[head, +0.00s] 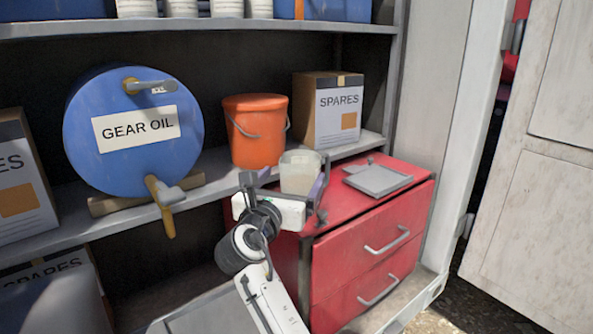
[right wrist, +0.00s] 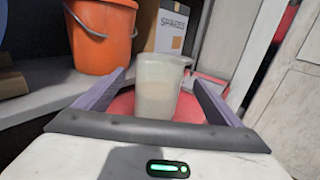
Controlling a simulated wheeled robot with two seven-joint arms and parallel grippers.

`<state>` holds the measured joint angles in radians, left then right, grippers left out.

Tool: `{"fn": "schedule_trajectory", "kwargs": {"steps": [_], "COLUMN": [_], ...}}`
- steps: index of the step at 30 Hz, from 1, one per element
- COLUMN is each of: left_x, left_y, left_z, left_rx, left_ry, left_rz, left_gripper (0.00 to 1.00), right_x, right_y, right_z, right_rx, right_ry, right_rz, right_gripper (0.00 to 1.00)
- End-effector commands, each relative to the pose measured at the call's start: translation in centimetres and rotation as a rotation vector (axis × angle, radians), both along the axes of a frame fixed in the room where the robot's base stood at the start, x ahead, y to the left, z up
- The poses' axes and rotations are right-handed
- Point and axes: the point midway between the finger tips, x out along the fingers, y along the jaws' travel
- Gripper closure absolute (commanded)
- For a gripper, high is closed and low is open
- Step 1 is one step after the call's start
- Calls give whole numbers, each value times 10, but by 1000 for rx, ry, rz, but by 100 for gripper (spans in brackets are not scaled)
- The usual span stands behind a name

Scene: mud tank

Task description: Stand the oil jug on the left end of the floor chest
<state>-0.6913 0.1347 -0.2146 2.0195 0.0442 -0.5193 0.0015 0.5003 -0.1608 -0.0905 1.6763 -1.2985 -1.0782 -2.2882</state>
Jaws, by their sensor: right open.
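The oil jug (head: 300,172) is a pale translucent jug, part filled with a cloudy liquid. It appears upright at the left end of the red floor chest (head: 385,222), though its base is hidden behind my gripper in the head view. My right gripper (head: 288,184) is open, with one finger on each side of the jug. The right wrist view shows the jug (right wrist: 158,85) between the two fingers, with a gap beside each. My left gripper is not in view.
A grey tray (head: 378,180) lies on the chest top to the right of the jug. On the shelf behind stand an orange bucket (head: 257,135), a spares box (head: 330,110) and a blue gear oil drum (head: 130,150). A pale door (head: 535,200) stands at right.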

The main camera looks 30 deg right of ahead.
Motion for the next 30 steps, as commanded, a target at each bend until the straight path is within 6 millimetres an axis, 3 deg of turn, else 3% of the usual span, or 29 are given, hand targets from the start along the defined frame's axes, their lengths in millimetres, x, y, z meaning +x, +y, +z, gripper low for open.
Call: {"fn": "schedule_trajectory", "kwargs": {"steps": [6, 12, 30], "left_x": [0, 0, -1], "left_y": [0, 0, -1], "left_z": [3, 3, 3], "left_rx": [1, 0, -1], "left_ry": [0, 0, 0], "left_rz": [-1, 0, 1], "left_gripper": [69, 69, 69], "right_x": [-28, -40, -41], "right_y": [33, 46, 47], "right_z": [-1, 0, 0], "right_rx": [2, 1, 0], "right_ry": [1, 1, 0], "right_rz": [1, 0, 0], "right_gripper": [12, 12, 12]}}
